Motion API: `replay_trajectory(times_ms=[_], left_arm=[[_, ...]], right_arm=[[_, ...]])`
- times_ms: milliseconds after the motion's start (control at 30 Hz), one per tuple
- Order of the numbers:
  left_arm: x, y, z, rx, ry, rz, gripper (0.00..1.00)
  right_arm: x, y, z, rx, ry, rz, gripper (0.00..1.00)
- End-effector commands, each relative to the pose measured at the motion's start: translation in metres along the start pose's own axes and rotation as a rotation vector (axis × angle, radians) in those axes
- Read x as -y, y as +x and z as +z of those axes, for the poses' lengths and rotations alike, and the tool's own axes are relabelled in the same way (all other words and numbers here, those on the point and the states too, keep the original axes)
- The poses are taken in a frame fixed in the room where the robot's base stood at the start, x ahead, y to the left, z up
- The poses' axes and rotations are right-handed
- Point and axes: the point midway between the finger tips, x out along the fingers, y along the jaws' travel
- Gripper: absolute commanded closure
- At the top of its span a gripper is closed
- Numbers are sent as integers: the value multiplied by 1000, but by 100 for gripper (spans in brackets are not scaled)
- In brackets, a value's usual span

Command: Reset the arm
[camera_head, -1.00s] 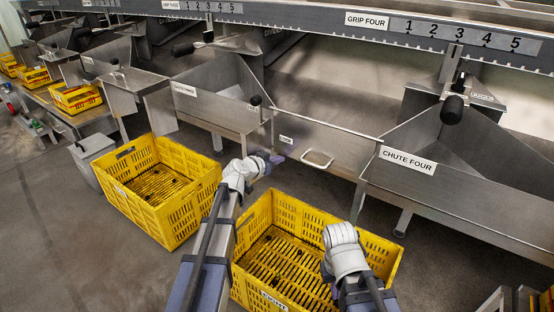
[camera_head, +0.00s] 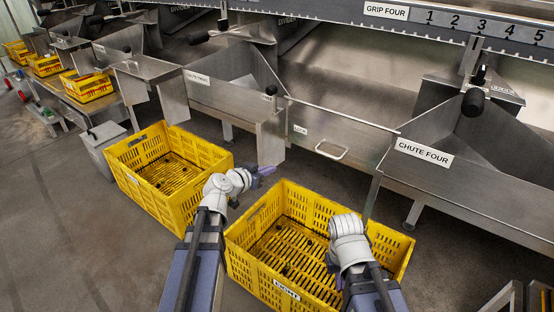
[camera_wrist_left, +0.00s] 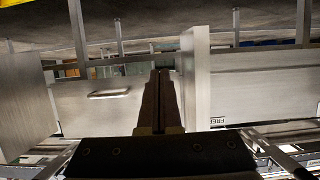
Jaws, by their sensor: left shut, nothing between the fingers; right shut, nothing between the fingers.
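My left arm reaches in from the lower left in the head view. Its gripper (camera_head: 264,171) is a small purple-grey tip pointing right, above the gap between two yellow crates. In the left wrist view the left gripper (camera_wrist_left: 160,100) shows its two fingers pressed together with nothing between them. My right arm comes in from the lower right over the near yellow crate (camera_head: 240,262). The fingers of the right gripper are hidden behind its white wrist in the head view.
Another yellow crate (camera_head: 205,160) stands to the left on the floor. The steel chute labelled CHUTE FOUR (camera_head: 480,185) is at the right. A steel panel with a handle (camera_head: 331,150) stands behind the near crate. A grey bin (camera_head: 101,150) is further left.

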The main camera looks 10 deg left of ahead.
Motion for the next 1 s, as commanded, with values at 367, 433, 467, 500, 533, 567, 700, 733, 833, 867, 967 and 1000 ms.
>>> replay_trajectory(times_ms=[367, 433, 467, 500, 533, 567, 700, 733, 833, 867, 967, 1000], left_arm=[[-97, -1, 16, 254, -6, 187, 100], [-143, -13, 34, 431, -10, 251, 100], [-160, -21, 42, 511, -11, 264, 100], [-177, -32, 53, 613, -10, 270, 100], [-188, -41, 60, 683, -10, 266, 100], [-196, -49, 67, 749, -10, 254, 100], [-218, -90, 86, 998, 1, 156, 100], [-220, -98, 88, 1041, 4, 128, 100], [-225, -126, 91, 1165, 17, 17, 100], [-226, -134, 91, 1197, 21, -20, 100], [-225, -157, 82, 1268, 28, -126, 100], [-224, -158, 73, 1264, 23, -121, 100]], right_arm=[[-3, -32, 2, 1, -3, 1, 100], [-5, -48, 3, 1, -5, 1, 100], [-6, -54, 3, 1, -6, 1, 100], [-6, -61, 4, 1, -7, 1, 100], [-7, -66, 4, 1, -8, 1, 100], [-7, -70, 4, 1, -8, 1, 100], [-9, -86, 5, 2, -11, 2, 100], [-9, -90, 5, 2, -11, 2, 100], [-10, -100, 6, 2, -13, 2, 100], [-11, -103, 6, 2, -13, 2, 100], [-12, -118, 7, 3, -14, 3, 100], [-13, -127, 7, 3, -13, 2, 100]])
